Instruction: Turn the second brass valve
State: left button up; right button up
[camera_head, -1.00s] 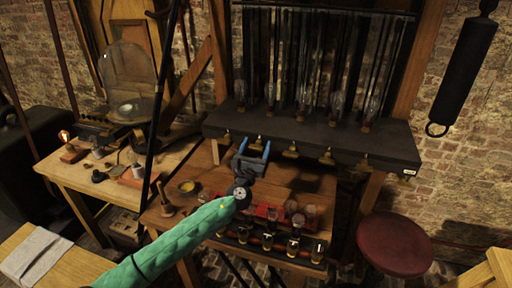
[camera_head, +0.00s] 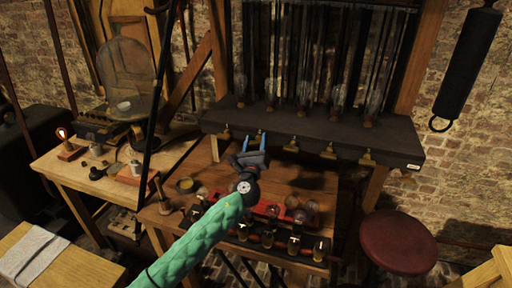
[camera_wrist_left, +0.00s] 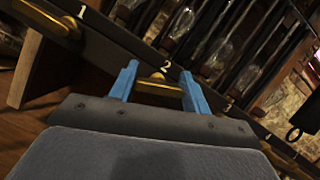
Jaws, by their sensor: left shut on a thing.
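A row of brass valves hangs under the front edge of the dark shelf (camera_head: 300,127). In the left wrist view the second brass valve (camera_wrist_left: 155,88) lies below the white label 2, between the two blue fingers. In the head view the fingers mostly hide the second valve. The first brass valve (camera_head: 225,132) is just to the left and the third (camera_head: 292,145) to the right. My right gripper is not in view.
Below is a wooden bench (camera_head: 205,160) with a red rack (camera_head: 272,210) and small bottles. A red stool (camera_head: 398,240) stands at the right. A dark rod crosses the view left of my arm.

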pick_arm(q)
jog(key=n+y, duration=0.1)
jog(key=n, duration=0.1)
jog(key=n+y+b, duration=0.1)
jog(key=n, duration=0.2)
jog(key=shift+f+g, duration=0.15)
jog(key=shift+g, duration=0.15)
jog(key=n+y, duration=0.1)
jog(key=n, duration=0.1)
jog(key=shift+n+g, duration=0.3)
jog(key=shift+n+y, duration=0.4)
jog(key=shift+n, duration=0.7)
jog(key=shift+c, duration=0.2)
jog(key=shift+o, duration=0.2)
jog(key=n+g+y, duration=0.1)
jog(key=n, duration=0.2)
jog(key=shift+a+n+g, duration=0.1)
jog(key=shift+n+g, duration=0.3)
jog(key=shift+n+p, duration=0.3)
jog(key=shift+p, duration=0.05)
jog(key=shift+n+g+p, duration=0.3)
jog(key=shift+n+g, duration=0.1)
jog(key=shift+n, duration=0.5)
jog(key=shift+f, duration=0.1)
jog(key=o, duration=0.9)
jog(key=shift+w, duration=0.1)
jog(key=shift+o, duration=0.3)
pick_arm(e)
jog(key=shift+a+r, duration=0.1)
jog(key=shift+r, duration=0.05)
